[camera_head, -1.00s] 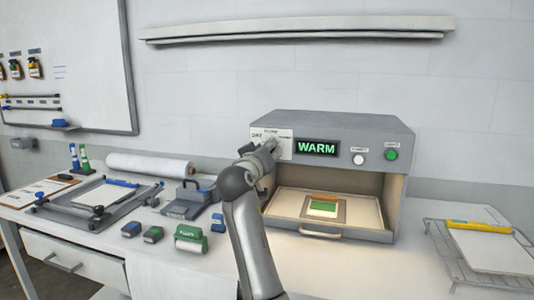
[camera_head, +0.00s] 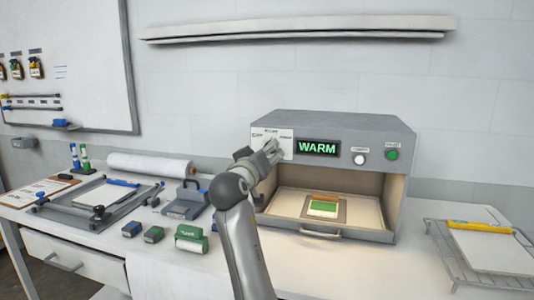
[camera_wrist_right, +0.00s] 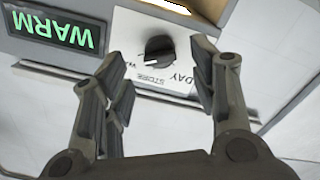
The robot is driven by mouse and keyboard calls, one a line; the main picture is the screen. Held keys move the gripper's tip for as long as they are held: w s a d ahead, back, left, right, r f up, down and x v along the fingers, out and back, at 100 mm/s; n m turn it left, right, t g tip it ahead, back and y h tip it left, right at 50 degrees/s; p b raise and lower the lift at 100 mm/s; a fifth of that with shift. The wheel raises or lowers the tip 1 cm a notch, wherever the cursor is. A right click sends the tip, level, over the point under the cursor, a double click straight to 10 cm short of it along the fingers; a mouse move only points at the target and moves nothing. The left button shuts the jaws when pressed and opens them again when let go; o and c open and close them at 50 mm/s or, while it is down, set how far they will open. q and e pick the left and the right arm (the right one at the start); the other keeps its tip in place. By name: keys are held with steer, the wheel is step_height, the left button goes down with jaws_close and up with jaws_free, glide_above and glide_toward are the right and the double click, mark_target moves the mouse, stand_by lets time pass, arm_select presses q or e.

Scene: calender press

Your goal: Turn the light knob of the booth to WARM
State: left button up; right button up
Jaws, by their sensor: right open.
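The booth (camera_head: 335,125) is a grey cabinet whose lit display (camera_head: 318,148) reads WARM in green. It also shows, upside down, in the right wrist view (camera_wrist_right: 55,24). The light knob (camera_wrist_right: 158,48) is black with a white mark, on a white label plate (camera_head: 285,148). STORE and DAY are legible in the wrist view; a third label starting with W is partly covered by a finger. My right gripper (camera_wrist_right: 160,88) is open, its fingers apart in front of the knob, with nothing between the tips. In the head view my gripper (camera_head: 270,153) hides the knob. My left gripper is not seen.
Right of the display are a white knob (camera_head: 360,158) and a green button (camera_head: 392,155). The booth's tray (camera_head: 285,204) holds a small framed green sample. A wire rack (camera_head: 462,262) stands at right. Rollers and a printing frame (camera_head: 60,215) crowd the left bench.

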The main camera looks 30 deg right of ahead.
steer(key=v, duration=0.9)
